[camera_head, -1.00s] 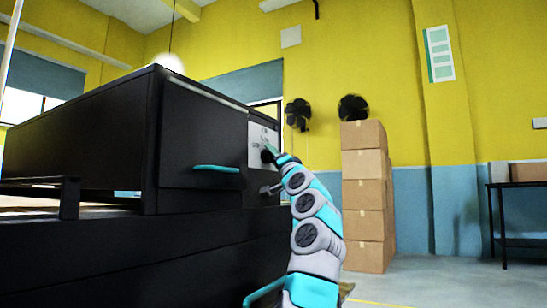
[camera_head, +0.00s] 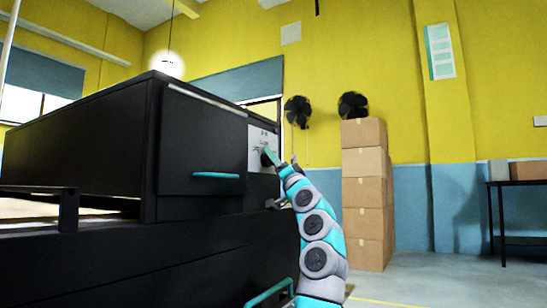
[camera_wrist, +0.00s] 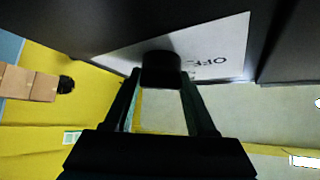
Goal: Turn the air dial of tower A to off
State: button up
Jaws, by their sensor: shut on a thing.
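The air dial (camera_wrist: 161,70) is a dark knob in front of a pale label plate (camera_wrist: 215,48) that carries the word OFF. In the head view the plate (camera_head: 257,148) is on the side of the black machine housing (camera_head: 200,135). My gripper (camera_wrist: 160,88) has its two fingers on either side of the dial and is shut on it. In the head view my gripper (camera_head: 272,157) meets the plate, and the arm hides part of the dial. The dial's pointer direction cannot be made out.
A teal handle (camera_head: 216,175) sticks out of the housing left of the plate. A stack of cardboard boxes (camera_head: 364,190) stands to the right. A dark table (camera_head: 520,184) is at the far right, with open floor before it.

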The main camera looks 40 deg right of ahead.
jog(key=shift+n+t+y+p, duration=0.3)
jog(key=shift+n+y+p, duration=0.15)
jog(key=shift+n+y, duration=0.4)
jog(key=o, duration=1.4)
jog(key=shift+c, duration=0.2)
jog(key=b+v, duration=0.2)
jog(key=v, duration=0.5)
jog(key=shift+s+f, duration=0.3)
